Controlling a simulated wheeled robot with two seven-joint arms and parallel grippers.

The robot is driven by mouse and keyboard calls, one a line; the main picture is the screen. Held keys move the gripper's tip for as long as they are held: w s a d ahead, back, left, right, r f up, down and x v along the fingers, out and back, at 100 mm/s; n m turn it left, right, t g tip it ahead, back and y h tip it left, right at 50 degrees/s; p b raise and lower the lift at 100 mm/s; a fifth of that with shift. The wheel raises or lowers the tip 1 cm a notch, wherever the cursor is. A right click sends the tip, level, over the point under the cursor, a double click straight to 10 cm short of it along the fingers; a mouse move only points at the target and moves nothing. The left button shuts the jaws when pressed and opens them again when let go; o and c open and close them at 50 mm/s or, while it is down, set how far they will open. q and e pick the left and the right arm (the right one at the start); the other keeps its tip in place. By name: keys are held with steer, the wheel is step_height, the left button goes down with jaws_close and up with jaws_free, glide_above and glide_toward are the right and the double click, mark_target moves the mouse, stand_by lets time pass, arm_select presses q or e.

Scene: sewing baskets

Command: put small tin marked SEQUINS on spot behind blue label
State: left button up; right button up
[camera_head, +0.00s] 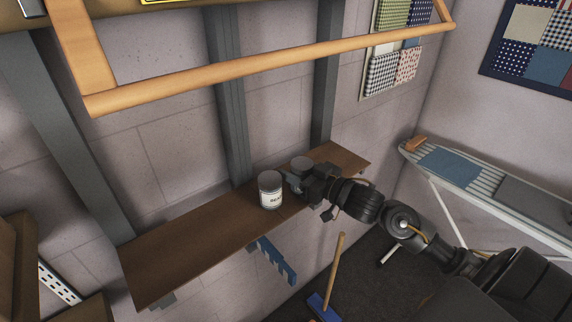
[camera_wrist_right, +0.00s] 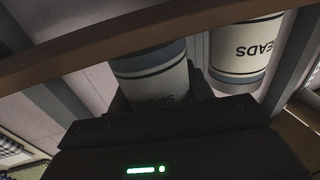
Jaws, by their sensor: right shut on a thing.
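The small tin marked SEQUINS (camera_wrist_right: 155,85) is between the fingers of my right gripper (camera_head: 296,180) in the right wrist view, its lettering partly hidden by the gripper. In the head view its grey top (camera_head: 301,162) shows behind my gripper, over the right part of the brown shelf (camera_head: 200,235). I cannot tell whether it touches the shelf. A blue strip (camera_head: 275,262) with a notched outline hangs at the shelf's front edge; I cannot tell whether it is the blue label. My left gripper is not in view.
A larger-looking pale tin (camera_head: 270,190) stands on the shelf just left of my gripper; a tin ending in "EADS" (camera_wrist_right: 245,50) shows in the wrist view. The shelf's left part is clear. A wooden rail (camera_head: 270,62) runs above. An ironing board (camera_head: 480,180) stands right.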

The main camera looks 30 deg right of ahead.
steer(key=p+x, duration=0.1)
steer(key=x, duration=0.2)
steer(key=shift+w+a+p, duration=0.15)
steer(key=shift+w+p, duration=0.1)
steer(key=shift+p, duration=0.15)
steer(key=shift+w+f, duration=0.1)
steer(key=shift+f, duration=0.1)
steer(key=shift+s, duration=0.25)
steer(key=shift+f, duration=0.15)
steer(key=o, duration=0.9)
steer(key=shift+w, duration=0.15)
steer(key=shift+c, duration=0.2)
steer(key=b+v, duration=0.3)
steer(key=v, duration=0.7)
steer(key=shift+s, duration=0.4)
steer(key=shift+o, duration=0.2)
steer(key=shift+s+d+b, duration=0.35)
steer(key=shift+s+b, duration=0.05)
steer(key=shift+s, duration=0.25)
